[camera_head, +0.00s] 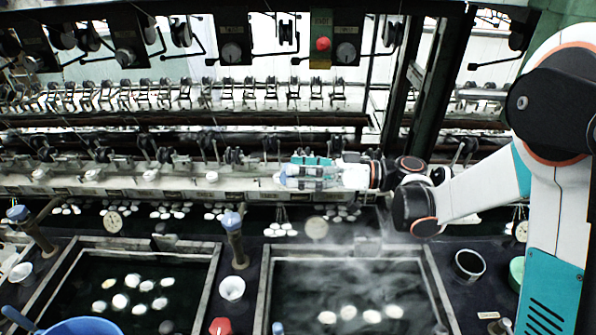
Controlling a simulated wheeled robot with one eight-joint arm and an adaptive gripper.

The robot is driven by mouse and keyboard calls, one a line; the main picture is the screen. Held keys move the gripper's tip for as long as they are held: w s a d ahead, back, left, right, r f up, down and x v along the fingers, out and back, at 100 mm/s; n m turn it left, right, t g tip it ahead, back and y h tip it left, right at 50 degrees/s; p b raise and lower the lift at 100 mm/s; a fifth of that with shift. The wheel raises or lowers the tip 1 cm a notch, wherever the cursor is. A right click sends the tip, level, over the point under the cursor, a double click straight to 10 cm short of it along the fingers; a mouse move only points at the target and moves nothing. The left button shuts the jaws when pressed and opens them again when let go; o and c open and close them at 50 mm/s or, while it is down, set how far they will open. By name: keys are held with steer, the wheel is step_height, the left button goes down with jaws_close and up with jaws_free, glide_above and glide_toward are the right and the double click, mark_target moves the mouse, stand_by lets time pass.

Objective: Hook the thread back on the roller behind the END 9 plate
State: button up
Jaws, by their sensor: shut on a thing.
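My gripper (284,179) reaches in from the right, lying nearly level at the front of the machine's long white rail (120,186). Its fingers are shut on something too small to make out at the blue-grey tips. No thread shows clearly between the fingers or around them. Small plates line the rail's front edge, but their lettering is too small to read, so I cannot tell which is END 9. Rollers and dark guides (232,155) stand in a row just behind the rail. My gripper and forearm hide part of that row.
Two basins with white cocoons stand below, the left one (213,262) and the steaming right one (268,285). A blue-topped post (234,240) rises between them. A red button (323,44) is above. A dark cup (468,264) stands at right, and a blue bowl (78,327) at lower left.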

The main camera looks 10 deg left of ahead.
stand_by(0.4)
steer(key=s+d+r+p, duration=0.1)
steer(key=s+r, duration=0.3)
steer(key=s, duration=0.3)
steer(key=shift+d+p, duration=0.2)
steer(key=shift+p, duration=0.2)
steer(key=shift+w, duration=0.1)
